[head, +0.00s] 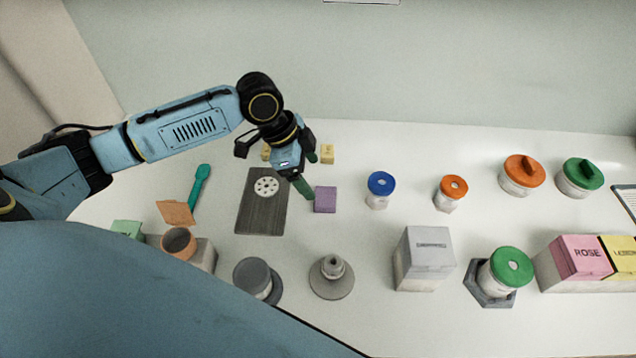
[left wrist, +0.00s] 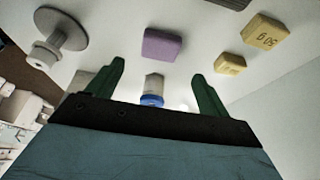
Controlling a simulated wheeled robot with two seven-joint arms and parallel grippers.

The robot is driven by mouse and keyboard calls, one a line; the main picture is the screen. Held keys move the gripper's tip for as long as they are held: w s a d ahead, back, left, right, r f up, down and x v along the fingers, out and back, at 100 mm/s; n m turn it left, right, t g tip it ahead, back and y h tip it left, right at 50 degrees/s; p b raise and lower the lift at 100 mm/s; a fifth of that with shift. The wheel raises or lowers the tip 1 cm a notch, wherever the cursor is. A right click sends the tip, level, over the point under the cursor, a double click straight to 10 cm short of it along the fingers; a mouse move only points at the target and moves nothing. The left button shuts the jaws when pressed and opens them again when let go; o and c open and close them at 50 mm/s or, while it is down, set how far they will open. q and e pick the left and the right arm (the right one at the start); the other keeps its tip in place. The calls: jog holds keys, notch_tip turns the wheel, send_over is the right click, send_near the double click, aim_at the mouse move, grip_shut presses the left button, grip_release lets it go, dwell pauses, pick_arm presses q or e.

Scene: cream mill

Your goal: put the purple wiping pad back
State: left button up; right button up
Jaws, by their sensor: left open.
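The purple wiping pad (head: 325,199) lies flat on the white table, just right of the dark grey board. It also shows in the left wrist view (left wrist: 162,44), ahead of the fingertips and apart from them. My left gripper (head: 310,176) is above the table beside the pad, on its upper left in the head view. In the left wrist view its two green fingers (left wrist: 160,75) are spread with nothing between them touching. My right gripper is not in view.
The dark board (head: 252,220) with a white holed disc (head: 267,186) lies left of the pad. Yellow weights (head: 327,153) are behind it. A blue-lidded jar (head: 380,185) stands to the right, a grey funnel-like piece (head: 331,278) in front. Table between is clear.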

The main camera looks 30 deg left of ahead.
pick_arm(q)
jog(key=shift+v, duration=2.1)
